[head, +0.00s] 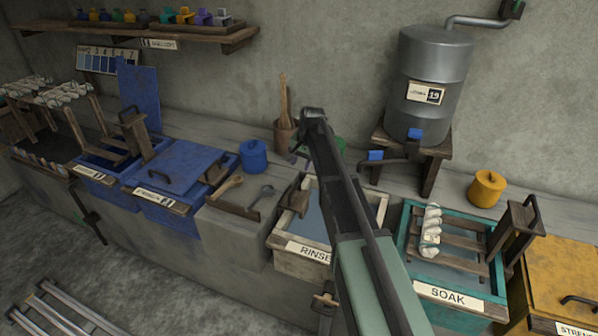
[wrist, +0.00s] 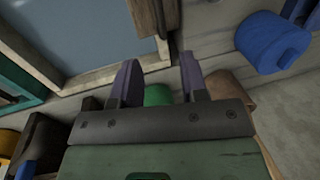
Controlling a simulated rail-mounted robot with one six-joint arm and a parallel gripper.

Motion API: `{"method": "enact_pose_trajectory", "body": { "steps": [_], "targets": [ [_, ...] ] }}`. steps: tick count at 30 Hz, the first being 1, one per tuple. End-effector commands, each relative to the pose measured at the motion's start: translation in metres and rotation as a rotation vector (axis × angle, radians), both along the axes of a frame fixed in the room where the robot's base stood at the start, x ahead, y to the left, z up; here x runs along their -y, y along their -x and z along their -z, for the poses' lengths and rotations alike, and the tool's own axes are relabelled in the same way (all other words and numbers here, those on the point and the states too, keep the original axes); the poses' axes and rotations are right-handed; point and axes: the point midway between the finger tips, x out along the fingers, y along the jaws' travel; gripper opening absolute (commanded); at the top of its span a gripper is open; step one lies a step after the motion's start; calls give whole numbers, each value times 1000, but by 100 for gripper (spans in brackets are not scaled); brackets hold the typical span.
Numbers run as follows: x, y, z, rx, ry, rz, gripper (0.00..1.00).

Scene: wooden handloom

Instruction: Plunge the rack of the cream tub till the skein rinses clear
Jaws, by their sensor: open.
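The cream tub (head: 290,262), labelled RINSE, stands in the middle of the bench with grey-blue water in it. My arm crosses in front and hides much of its inside. A dark wooden upright (head: 294,197) stands at its left side; I see no skein in the visible water. A pale skein (head: 430,232) hangs on the wooden rack (head: 462,247) of the teal SOAK tub (head: 405,252) to the right. In the wrist view my gripper (wrist: 160,72) is open and empty, with the cream tub's wooden rim (wrist: 110,76) beyond its fingers.
A metal water tank (head: 432,80) on a wooden stand is behind. A blue pot (head: 253,156), an orange pot (head: 487,188) and a tool pot (head: 285,135) stand on the bench.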

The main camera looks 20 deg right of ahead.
Motion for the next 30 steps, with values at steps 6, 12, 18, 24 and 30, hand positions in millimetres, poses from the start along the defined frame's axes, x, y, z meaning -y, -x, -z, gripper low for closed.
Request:
{"method": "enact_pose_trajectory", "body": {
  "steps": [6,12,18,24,30],
  "targets": [
    [-3,-3,33,0,0,-1,40],
    [-10,-9,81,0,0,0,40],
    [-16,-13,108,0,0,0,40],
    [-17,-13,106,0,0,0,40],
    [-17,-13,106,0,0,0,22]
  ]
}}
